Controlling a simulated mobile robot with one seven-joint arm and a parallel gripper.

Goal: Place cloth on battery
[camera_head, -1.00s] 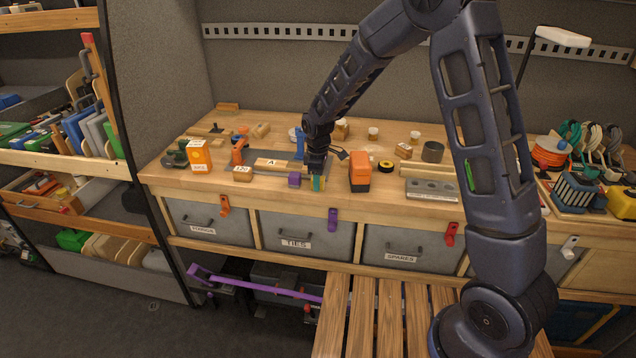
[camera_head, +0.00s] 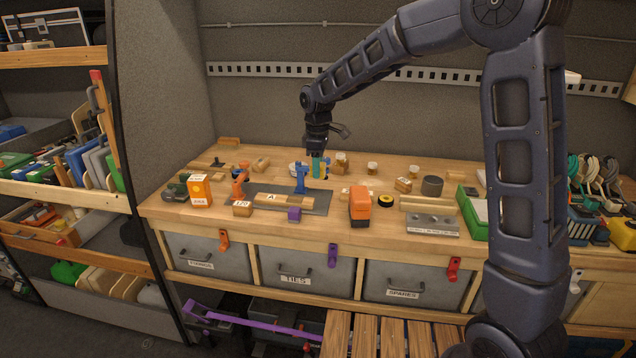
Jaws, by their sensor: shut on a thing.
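My gripper (camera_head: 317,152) points down above the back middle of the workbench. It is shut on a small teal piece with some yellow on it, which looks like the cloth (camera_head: 318,167). The cloth hangs below the fingers, behind the blue clamp, and appears to be off the bench top. An orange block with a dark lower part, which looks like the battery (camera_head: 359,204), stands upright near the bench's front edge, to the right of and nearer than my gripper. Its top looks bare.
A blue clamp (camera_head: 301,180) and an orange clamp (camera_head: 239,186) stand around a wooden piece marked A (camera_head: 272,199). A purple cube (camera_head: 294,214), a black-and-yellow roll (camera_head: 385,200) and a grey holed block (camera_head: 431,224) sit near the front. A green tray (camera_head: 473,215) is at right.

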